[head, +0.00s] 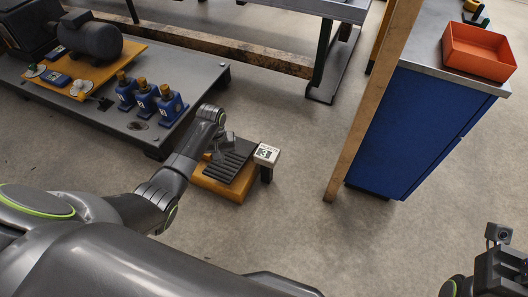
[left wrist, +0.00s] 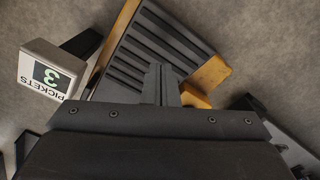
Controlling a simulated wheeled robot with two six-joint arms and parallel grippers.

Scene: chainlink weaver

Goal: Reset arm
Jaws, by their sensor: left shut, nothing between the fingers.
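My left gripper (head: 222,153) hangs over a low yellow stand with a black ridged top (head: 238,166). In the left wrist view my left gripper (left wrist: 162,84) is shut and empty, its fingers together in front of the stand's grooves (left wrist: 150,45). I cannot tell whether the fingertips touch it. A white sign (head: 266,154) on a dark post stands at the stand's right side; in the left wrist view the sign (left wrist: 50,72) reads "3 PICKETS". Part of my right gripper (head: 500,268) shows at the lower right edge; its fingers cannot be made out.
A low grey platform (head: 190,98) at the left holds several blue bottle-like units (head: 146,100) and a dark motor (head: 92,42) on a yellow plate. A wooden post (head: 372,95) and blue cabinet (head: 415,130) with an orange bin (head: 478,52) stand right. The middle floor is clear.

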